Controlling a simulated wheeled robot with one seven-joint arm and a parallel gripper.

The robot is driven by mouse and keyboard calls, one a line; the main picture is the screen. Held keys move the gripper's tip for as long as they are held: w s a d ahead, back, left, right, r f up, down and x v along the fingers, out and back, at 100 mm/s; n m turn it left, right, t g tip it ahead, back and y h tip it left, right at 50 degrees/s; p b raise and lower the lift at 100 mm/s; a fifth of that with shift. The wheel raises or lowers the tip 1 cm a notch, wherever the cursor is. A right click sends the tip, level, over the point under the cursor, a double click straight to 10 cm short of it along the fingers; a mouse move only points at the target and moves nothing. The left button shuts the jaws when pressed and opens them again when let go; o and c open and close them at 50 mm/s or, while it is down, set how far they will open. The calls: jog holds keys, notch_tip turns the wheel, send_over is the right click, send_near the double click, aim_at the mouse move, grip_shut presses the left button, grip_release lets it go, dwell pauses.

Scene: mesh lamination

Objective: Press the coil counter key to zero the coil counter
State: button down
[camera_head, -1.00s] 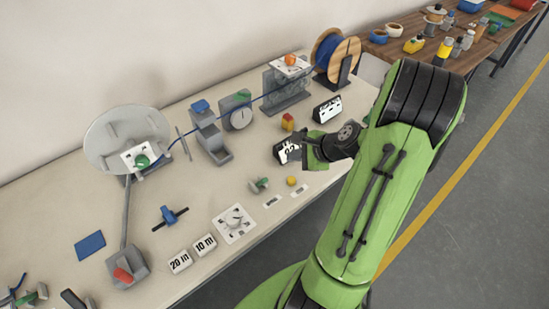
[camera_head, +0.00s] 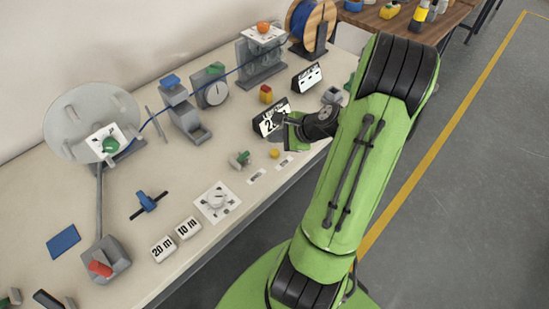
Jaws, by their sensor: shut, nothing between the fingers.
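A black counter display (camera_head: 265,125) with white digits stands on the bench, partly hidden by my gripper; a leading 2 can be read. A small yellow round button (camera_head: 275,153) sits on the bench just in front of it. I cannot read any label that marks it as the coil counter key. My gripper (camera_head: 281,143) is shut and empty, beside the display and a little above and right of the yellow button in the picture. No contact with the button is visible. The fingertips are small and hard to make out.
A white dial plate (camera_head: 217,202) and label blocks (camera_head: 176,238) sit near the front edge. A blue cable spans the bench to the spool (camera_head: 318,22).

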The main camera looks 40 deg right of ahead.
aim_at(277, 154)
jog(key=shift+f+b, duration=0.55)
jog(key=shift+f, duration=0.9)
dwell(0.7)
jog(key=shift+f, duration=0.4)
jog(key=shift+f+b, duration=0.55)
dwell(0.5)
dwell(0.3)
jog(key=shift+r+p, duration=0.95)
jog(key=shift+r, duration=0.05)
notch_tip(277, 154, up, 5)
jog(key=p, duration=0.5)
jog(key=shift+r, duration=0.1)
